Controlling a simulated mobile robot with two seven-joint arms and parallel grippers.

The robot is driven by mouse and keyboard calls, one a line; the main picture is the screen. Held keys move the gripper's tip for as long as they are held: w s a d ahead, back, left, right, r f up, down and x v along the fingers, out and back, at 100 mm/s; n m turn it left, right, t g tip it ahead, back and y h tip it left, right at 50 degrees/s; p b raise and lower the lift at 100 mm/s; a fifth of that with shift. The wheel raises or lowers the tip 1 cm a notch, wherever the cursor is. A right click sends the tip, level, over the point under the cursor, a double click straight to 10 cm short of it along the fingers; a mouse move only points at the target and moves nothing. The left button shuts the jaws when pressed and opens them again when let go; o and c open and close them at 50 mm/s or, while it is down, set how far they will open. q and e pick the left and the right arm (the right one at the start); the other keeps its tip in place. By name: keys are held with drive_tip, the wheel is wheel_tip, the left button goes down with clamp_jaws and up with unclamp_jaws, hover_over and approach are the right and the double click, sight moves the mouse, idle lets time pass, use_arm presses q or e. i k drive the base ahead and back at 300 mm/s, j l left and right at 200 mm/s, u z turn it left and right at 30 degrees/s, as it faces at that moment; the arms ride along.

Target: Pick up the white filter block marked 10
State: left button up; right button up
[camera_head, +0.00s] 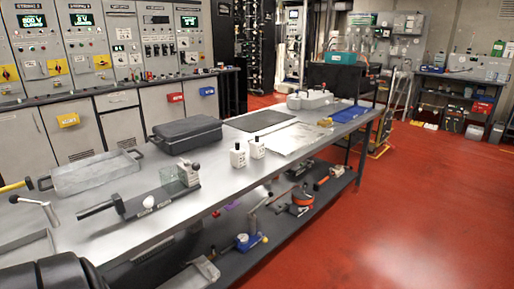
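Two small white blocks with black knobs on top stand upright on the metal workbench (215,193). The left one (238,158) is slightly nearer than the right one (257,149). Both carry dark marks on their front faces, too small to read, so I cannot tell which is marked 10. They stand apart from each other, with nothing touching them. Neither of my grippers is in view. A dark rounded part at the bottom left corner looks like part of my own body.
Left of the blocks are a bench fixture (150,200) with a clear box, a grey case (187,133) and a metal tray (95,173). Behind are a dark mat (260,121) and a clear sheet (293,141). Tools lie on the lower shelf. Red floor at right is open.

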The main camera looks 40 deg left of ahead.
sight(256, 146)
drive_tip(key=u, duration=0.65)
drive_tip(key=i+l+u, duration=0.1)
drive_tip(key=i+u, duration=0.3)
drive_tip(key=i+l+u, duration=0.8)
drive_tip(key=i+j, duration=0.1)
